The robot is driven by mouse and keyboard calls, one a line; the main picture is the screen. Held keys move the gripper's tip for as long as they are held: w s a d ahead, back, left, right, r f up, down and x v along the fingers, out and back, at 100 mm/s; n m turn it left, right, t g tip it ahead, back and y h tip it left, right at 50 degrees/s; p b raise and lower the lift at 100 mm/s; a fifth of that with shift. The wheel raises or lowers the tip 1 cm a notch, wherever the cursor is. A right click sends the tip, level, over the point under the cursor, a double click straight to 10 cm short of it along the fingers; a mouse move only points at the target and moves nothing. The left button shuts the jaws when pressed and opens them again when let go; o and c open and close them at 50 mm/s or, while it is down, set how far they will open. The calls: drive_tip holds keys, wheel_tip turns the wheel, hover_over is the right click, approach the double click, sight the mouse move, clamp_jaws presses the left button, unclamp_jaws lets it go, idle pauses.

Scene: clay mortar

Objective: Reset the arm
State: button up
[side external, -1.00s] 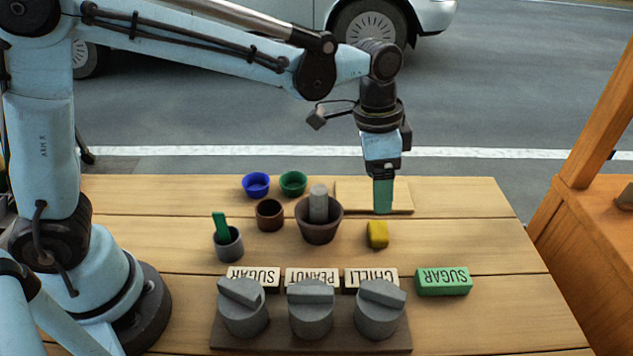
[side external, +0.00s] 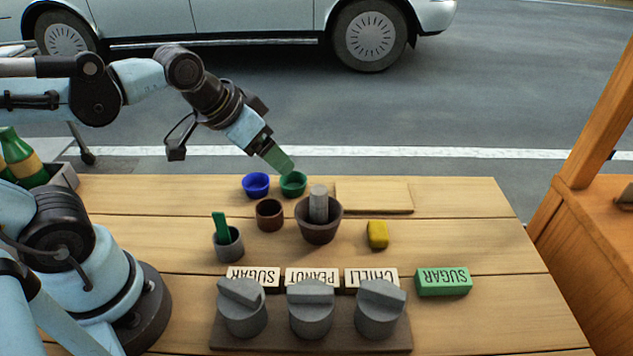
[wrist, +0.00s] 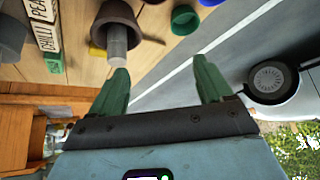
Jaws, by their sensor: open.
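My gripper (side external: 283,163) is in the air at the back of the wooden table (side external: 480,235), tilted, its fingertips in line with the green bowl in the side view. In the wrist view my gripper (wrist: 162,80) shows two green fingers spread apart with nothing between them. The brown clay mortar (side external: 319,228) stands on the table with a grey pestle (side external: 319,203) upright in it. Both also show in the wrist view, the mortar (wrist: 118,18) and the pestle (wrist: 117,48).
A blue bowl (side external: 256,184), green bowl (side external: 293,184), brown cup (side external: 269,214) and yellow block (side external: 377,235) stand near the mortar. A grey cup (side external: 229,245) holds a green item. A thin board (side external: 373,197) lies bare.

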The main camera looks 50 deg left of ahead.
drive_tip(key=shift+s+a+f+n+t, duration=0.4)
drive_tip(key=shift+s+a+f+n, duration=0.1)
drive_tip(key=shift+s+a, duration=0.15)
